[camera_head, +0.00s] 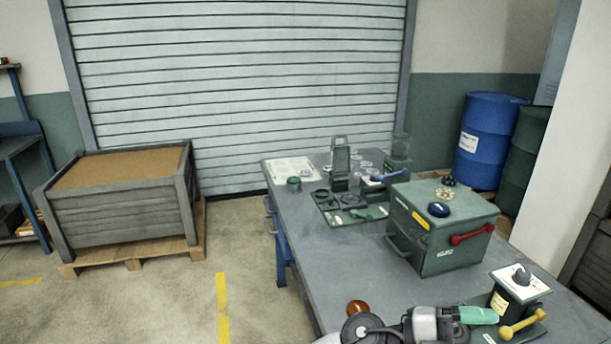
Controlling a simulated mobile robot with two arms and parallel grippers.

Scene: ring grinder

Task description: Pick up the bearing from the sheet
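A white sheet (283,168) lies flat at the far left corner of the grey workbench (345,262). Small pale ring shapes show on its right part; they are too small to tell whether one is the bearing. A small dark green round pot (294,184) stands at the sheet's near edge. Neither of my grippers can be made out in the head view.
A dark tray of parts (325,208) and an upright dark stand (340,165) are right of the sheet. A green box with a red handle (440,228) takes the bench's middle right. A grinder-like tool (425,324) lies in front.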

